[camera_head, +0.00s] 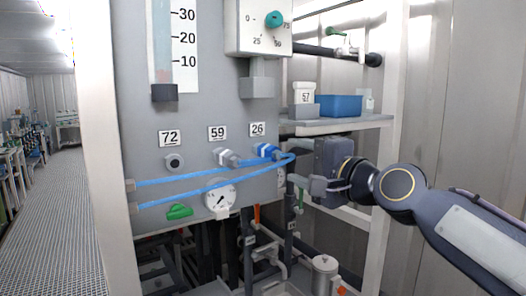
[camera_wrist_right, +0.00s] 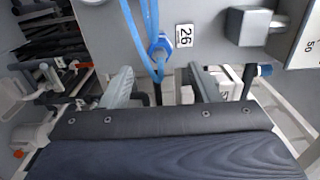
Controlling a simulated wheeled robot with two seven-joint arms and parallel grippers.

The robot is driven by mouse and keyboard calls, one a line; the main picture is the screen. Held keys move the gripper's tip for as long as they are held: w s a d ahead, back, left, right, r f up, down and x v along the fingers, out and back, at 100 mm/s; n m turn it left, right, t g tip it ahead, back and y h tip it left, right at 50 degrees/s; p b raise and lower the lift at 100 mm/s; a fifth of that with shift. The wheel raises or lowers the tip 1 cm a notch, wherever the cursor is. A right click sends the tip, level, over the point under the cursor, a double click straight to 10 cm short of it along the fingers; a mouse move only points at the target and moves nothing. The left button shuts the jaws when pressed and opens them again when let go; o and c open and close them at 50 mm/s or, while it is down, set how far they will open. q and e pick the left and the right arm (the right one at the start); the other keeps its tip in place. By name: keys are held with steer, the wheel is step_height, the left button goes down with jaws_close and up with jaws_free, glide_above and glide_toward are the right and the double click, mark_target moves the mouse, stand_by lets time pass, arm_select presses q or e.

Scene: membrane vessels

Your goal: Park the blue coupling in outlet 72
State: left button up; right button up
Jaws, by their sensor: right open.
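The blue coupling (camera_head: 265,151) sits at the outlet under label 26 (camera_head: 257,129) on the grey panel. A blue hose loops from it across the panel. In the right wrist view the coupling (camera_wrist_right: 160,44) shows as a blue ring beside label 26. Outlet 72 (camera_head: 174,162), under its label (camera_head: 169,138), is a round port with a dark centre and nothing plugged in. My right gripper (camera_head: 300,183) is just right of and below the coupling. Its fingers (camera_wrist_right: 160,82) are apart with the coupling beyond the gap, not held. My left gripper is not in view.
A silver fitting (camera_head: 226,157) sticks out under label 59. Below the hose are a gauge (camera_head: 220,197) and a green handle (camera_head: 179,212). A shelf (camera_head: 345,124) with a blue bin (camera_head: 341,105) stands right of the panel. Pipes fill the space below.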

mark_target(279, 156)
steer(key=shift+w+a+r+p, duration=0.15)
steer(key=shift+w+a+p, duration=0.15)
steer(key=shift+w+p, duration=0.15)
steer(key=p+x, duration=0.4)
steer(key=x, duration=0.2)
steer(key=shift+w+a+p, duration=0.2)
steer(key=shift+p, duration=0.2)
steer(key=shift+w+a, duration=0.35)
steer(key=shift+w, duration=0.25)
